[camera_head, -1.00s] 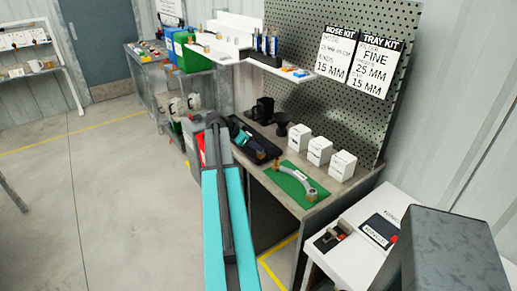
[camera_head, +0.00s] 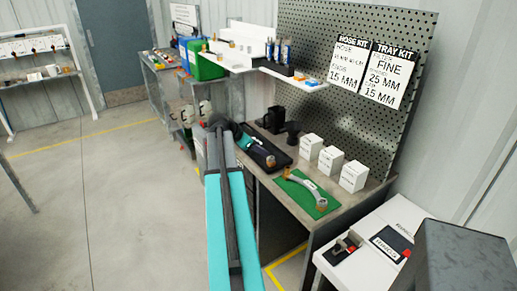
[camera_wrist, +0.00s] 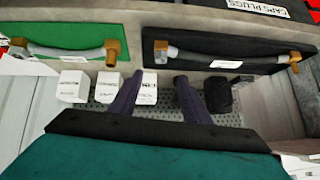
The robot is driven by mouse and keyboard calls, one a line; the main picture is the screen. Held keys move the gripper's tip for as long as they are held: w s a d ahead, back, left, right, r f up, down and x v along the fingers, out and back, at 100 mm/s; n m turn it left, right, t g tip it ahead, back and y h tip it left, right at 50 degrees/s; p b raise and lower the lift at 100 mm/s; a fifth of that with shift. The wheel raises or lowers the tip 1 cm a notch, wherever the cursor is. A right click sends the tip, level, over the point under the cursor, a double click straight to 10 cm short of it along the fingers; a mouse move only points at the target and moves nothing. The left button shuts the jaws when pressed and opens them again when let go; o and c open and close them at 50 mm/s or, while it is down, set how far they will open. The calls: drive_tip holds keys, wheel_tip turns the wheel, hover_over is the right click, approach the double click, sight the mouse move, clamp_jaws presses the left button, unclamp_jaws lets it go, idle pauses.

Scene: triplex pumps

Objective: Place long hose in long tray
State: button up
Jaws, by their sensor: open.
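In the wrist view, my gripper (camera_wrist: 159,78) is open, its two dark fingers apart with nothing between them. I cannot tell which hose or tray is the long one.
White boxes (camera_head: 311,146) stand in a row behind the green tray. Dark holders (camera_head: 272,120) stand left of them. A pegboard (camera_head: 430,40) with HOSE KIT and TRAY KIT signs and a white shelf (camera_head: 240,58) rise behind. A white station (camera_head: 372,245) stands at right. The left floor is open.

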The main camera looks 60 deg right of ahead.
drive_tip(key=w+a+f+n+t+y, duration=0.1)
drive_tip(key=w+a+f+n, duration=0.2)
drive_tip(key=w+a+f, duration=0.45)
drive_tip(key=w+a+f+n+t+y, duration=0.1)
drive_tip(key=w+a+f+n, duration=0.25)
drive_tip(key=a+f, duration=0.6)
drive_tip(key=w+a+f+n+y, duration=0.1)
drive_tip(key=w+a+f+n, duration=0.15)
drive_tip(key=a+f, duration=0.55)
drive_tip(key=w+a+f+n+y, duration=0.1)
drive_tip(key=a+f+n, duration=0.2)
drive_tip(key=a+f, duration=0.45)
drive_tip(key=s+a+f+n+g+y, duration=0.1)
drive_tip(key=s+a+f+n, duration=0.25)
drive_tip(key=a, duration=0.65)
drive_tip(key=s+a+f+n+g+y, duration=0.1)
drive_tip(key=s+a+f+n, duration=0.3)
drive_tip(key=a, duration=0.6)
drive_tip(key=s+a+f+n+y, duration=0.15)
drive_tip(key=s+a+f, duration=0.35)
drive_tip(key=a, duration=0.5)
drive_tip(key=s+a+f+n+g, duration=0.1)
drive_tip(key=s+a+f+n, duration=0.2)
drive_tip(key=s+a, duration=0.4)
drive_tip(key=shift+s+a+f+n+g, duration=0.25)
drive_tip(key=shift+s+a+n+g, duration=0.15)
drive_tip(key=shift+a+n, duration=0.2)
drive_tip(key=shift+d+y, duration=0.1)
drive_tip(key=shift+y, duration=0.15)
